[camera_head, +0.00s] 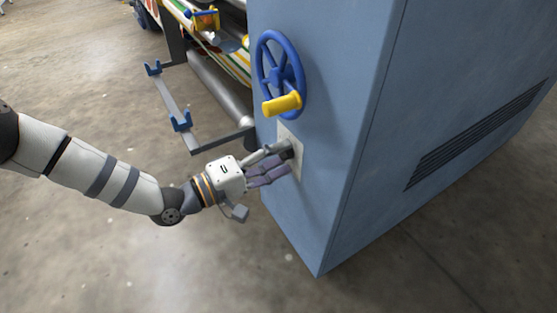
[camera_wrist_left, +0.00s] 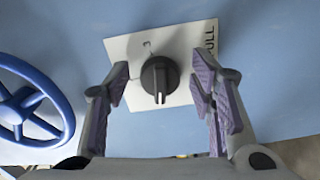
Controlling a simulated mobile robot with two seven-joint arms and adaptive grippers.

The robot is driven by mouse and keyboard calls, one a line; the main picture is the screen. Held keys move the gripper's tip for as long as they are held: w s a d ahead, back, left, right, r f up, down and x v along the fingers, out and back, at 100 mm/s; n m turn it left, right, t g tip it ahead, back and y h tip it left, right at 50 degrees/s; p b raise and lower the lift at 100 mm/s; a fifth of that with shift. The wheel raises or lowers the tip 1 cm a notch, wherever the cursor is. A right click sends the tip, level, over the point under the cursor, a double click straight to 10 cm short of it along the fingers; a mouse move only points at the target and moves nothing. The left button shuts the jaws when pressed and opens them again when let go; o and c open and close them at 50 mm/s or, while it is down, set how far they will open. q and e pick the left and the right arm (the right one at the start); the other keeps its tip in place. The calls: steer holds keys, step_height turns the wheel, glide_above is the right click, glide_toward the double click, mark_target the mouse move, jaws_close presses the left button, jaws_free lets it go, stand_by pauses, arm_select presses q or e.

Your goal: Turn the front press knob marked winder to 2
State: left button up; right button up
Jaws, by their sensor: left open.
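A dark round knob (camera_wrist_left: 159,78) with a raised grip sits on a white plate (camera_wrist_left: 185,42) on the blue press. A pale line on its grip points down in the wrist view. The plate carries a small mark above the knob and partly visible letters ending in "ULL" at its right; I cannot read "winder" or a 2. My left gripper (camera_head: 280,160) is open at the plate (camera_head: 298,165), its purple-padded fingers on either side of the knob. I see a gap on both sides in the wrist view. The fingers partly hide the knob in the head view. My right gripper is not in view.
A blue handwheel (camera_head: 281,73) with a yellow handle (camera_head: 282,104) is just above the plate. The blue press cabinet (camera_head: 345,130) has a vent on its right side. Rollers and a grey bracket (camera_head: 171,100) stand behind at the left. The floor in front is clear.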

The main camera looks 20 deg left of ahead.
arm_select(q)
steer(key=shift+w, duration=0.1)
steer(key=c, duration=1.1)
steer(key=shift+o, duration=0.2)
steer(key=shift+m, duration=0.3)
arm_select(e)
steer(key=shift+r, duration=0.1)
arm_select(q)
steer(key=shift+d+m+p, duration=0.1)
steer(key=shift+m+p, duration=0.5)
steer(key=shift+m, duration=0.4)
steer(key=shift+w+a+f+m+p, duration=0.15)
steer(key=shift+m+p, duration=0.6)
steer(key=shift+m, duration=1.4)
steer(key=shift+a+f+m+p, duration=0.1)
steer(key=shift+m+p, duration=0.7)
steer(key=shift+m, duration=1.4)
steer(key=shift+w+a+f+m+p, duration=0.15)
steer(key=shift+m+p, duration=0.6)
steer(key=shift+m, duration=1.4)
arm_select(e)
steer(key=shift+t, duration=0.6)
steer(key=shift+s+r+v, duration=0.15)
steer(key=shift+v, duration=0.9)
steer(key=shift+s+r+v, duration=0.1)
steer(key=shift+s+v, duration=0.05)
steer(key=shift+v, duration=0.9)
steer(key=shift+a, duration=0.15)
